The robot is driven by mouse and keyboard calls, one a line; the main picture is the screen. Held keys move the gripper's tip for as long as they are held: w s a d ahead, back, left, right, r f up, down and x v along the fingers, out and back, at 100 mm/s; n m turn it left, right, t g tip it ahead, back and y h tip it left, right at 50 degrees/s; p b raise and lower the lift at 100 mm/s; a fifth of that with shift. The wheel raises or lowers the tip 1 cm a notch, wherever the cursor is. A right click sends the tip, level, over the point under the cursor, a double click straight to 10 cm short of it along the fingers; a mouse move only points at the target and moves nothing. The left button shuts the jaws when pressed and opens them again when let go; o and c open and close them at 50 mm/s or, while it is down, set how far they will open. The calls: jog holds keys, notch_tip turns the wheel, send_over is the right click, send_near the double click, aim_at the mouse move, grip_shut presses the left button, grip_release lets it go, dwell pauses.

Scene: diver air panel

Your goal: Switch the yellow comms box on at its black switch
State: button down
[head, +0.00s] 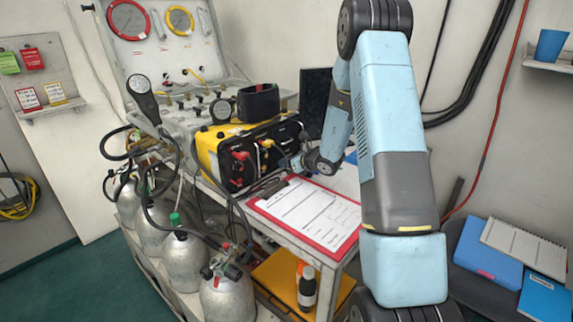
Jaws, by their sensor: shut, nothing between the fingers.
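The yellow comms box (208,142) stands on the bench in the middle of the head view. Its dark front panel carries red and yellow connectors and faces right and toward me. My light blue arm comes down on the right and reaches back to the box. My gripper (287,163) is shut and empty, close to the lower right part of the box's front panel. I cannot tell if it touches the panel. The black switch cannot be made out. The gripper may cover part of the panel's right end.
A red clipboard (349,238) with paper lies on the bench in front of the box. A dark pouch (258,102) sits on or behind the box. A gauge panel (160,50) stands behind. Silver cylinders (186,265) with hoses stand at the left.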

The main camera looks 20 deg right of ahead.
jog(key=shift+a, duration=0.1)
jog(key=shift+w+r, duration=0.1)
dwell(0.3)
jog(key=shift+w+a+r, duration=0.1)
jog(key=shift+r, duration=0.75)
jog(key=shift+s, duration=0.2)
jog(key=v, duration=0.4)
jog(key=f+v, duration=0.1)
jog(key=v, duration=0.8)
jog(key=shift+s+d, duration=0.4)
jog(key=shift+d, duration=0.1)
